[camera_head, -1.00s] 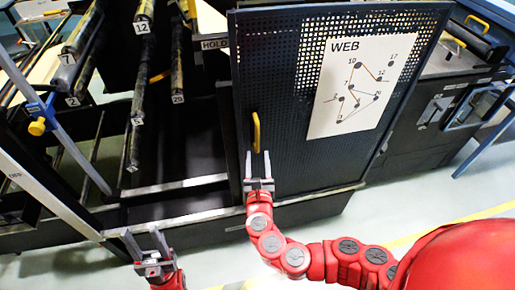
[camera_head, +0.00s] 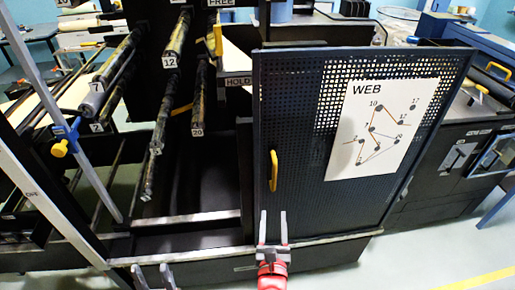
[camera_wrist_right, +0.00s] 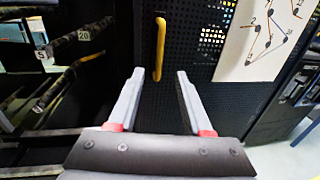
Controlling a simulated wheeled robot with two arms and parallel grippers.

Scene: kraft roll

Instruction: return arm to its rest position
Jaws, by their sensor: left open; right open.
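My right gripper (camera_head: 273,228) is in front of the lower part of the dark perforated door, open and empty. In the right wrist view its two fingers (camera_wrist_right: 157,100) stand apart with nothing between them. The yellow door handle (camera_head: 273,171) is above the fingertips in the head view. In the wrist view the handle (camera_wrist_right: 160,50) is beyond the fingers, with a gap. My left gripper (camera_head: 153,278) shows only its fingers at the bottom edge, left of the right one. They are apart and empty; the rest is cut off.
The perforated door (camera_head: 310,215) carries a WEB diagram sheet (camera_head: 380,130). To the left are numbered rollers (camera_head: 158,135) in an open dark frame and a blue clamp with a yellow knob (camera_head: 60,148). Pale floor (camera_head: 400,255) is free at the lower right.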

